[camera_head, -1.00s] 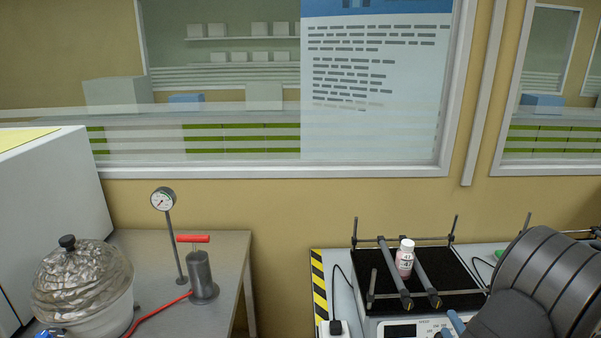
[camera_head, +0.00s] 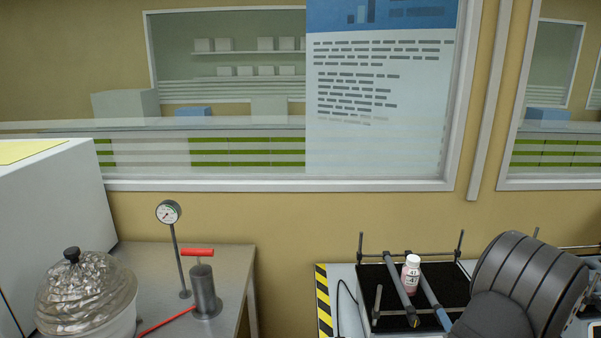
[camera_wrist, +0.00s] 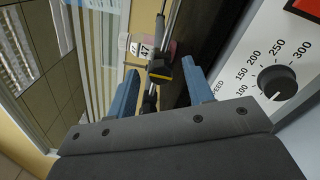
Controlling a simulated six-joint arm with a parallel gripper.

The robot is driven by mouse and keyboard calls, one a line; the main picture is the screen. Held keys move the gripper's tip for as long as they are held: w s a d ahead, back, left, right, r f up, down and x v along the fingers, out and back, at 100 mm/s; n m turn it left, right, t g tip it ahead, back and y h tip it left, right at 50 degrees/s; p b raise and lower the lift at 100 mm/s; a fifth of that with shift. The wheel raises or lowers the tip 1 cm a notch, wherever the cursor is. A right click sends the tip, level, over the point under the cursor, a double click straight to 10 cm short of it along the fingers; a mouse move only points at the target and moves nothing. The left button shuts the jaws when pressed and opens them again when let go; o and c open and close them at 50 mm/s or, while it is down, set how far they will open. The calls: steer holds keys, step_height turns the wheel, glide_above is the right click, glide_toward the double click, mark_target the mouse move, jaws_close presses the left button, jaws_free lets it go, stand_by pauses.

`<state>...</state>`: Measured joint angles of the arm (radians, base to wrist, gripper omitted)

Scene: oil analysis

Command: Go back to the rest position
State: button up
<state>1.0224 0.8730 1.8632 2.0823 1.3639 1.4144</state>
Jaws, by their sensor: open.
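My gripper (camera_wrist: 162,72) shows in the wrist view as two blue fingers spread apart, with nothing held between them. Beyond the fingers are a rod with a black and yellow end and a small labelled bottle (camera_wrist: 144,47). In the head view the bottle (camera_head: 411,274) is upright with a white cap, between the rods of a black-topped shaker (camera_head: 450,272). My dark arm link covers the right part of the shaker in the head view. My gripper is mostly hidden there.
A shaker dial (camera_wrist: 279,83) is close on the right in the wrist view. A gauge (camera_head: 168,212), a red-handled pump (camera_head: 204,290) and a glass desiccator (camera_head: 85,292) stand on the left. A gap separates the left table (camera_head: 232,270) from the striped bench (camera_head: 323,300).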

steer(key=n, duration=0.6)
steer(key=shift+r+n, duration=0.1)
steer(key=shift+n, duration=0.3)
stand_by(0.4)
steer(key=shift+m, duration=4.8)
